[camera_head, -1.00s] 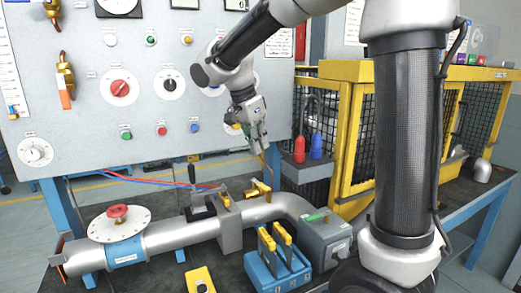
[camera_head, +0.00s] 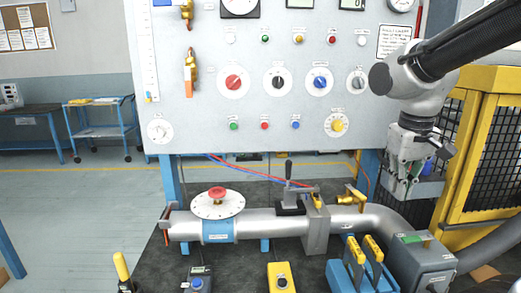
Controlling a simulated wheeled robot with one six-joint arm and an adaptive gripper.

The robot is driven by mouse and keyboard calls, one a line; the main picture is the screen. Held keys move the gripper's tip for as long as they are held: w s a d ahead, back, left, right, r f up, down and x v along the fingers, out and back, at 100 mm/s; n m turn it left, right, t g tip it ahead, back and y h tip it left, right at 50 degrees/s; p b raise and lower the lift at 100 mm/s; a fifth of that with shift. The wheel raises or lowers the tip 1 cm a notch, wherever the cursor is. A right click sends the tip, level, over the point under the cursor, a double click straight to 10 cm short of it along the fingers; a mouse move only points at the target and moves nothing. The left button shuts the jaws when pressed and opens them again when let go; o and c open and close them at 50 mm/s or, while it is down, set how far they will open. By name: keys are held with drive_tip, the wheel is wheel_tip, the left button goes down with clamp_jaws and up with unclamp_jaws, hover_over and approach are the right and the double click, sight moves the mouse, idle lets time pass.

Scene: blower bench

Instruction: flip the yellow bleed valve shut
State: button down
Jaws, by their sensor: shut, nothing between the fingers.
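The yellow bleed valve (camera_head: 351,197) is a small brass fitting with a yellow lever, on top of the grey pipe (camera_head: 270,222) to the right of the clamp. Its lever slants up to the left from the valve body. My gripper (camera_head: 401,194) points down to the right of the valve, in front of the panel's lower right corner. Its fingers are shut and empty. It appears apart from the valve; the exact depth gap is hard to tell.
A black-handled clamp (camera_head: 289,190) stands left of the valve. A red-knobbed flange (camera_head: 217,203) is farther left. A yellow mesh cage (camera_head: 485,150) is at right.

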drive_tip(key=s+d+t, duration=0.2)
drive_tip(key=s+d, duration=0.1)
drive_tip(key=s, duration=0.4)
drive_tip(key=r+m+g+h, duration=0.1)
drive_tip(key=m+g+h, duration=0.15)
drive_tip(key=m, duration=1.05)
hover_over(359, 195)
drive_tip(key=w+d+f+m, duration=0.1)
drive_tip(key=d+f+m, duration=0.2)
drive_tip(key=f, duration=0.5)
drive_tip(key=shift+d+f+m+h, duration=0.25)
drive_tip(key=shift+f+m+h, duration=0.05)
drive_tip(key=shift+f+h, duration=0.1)
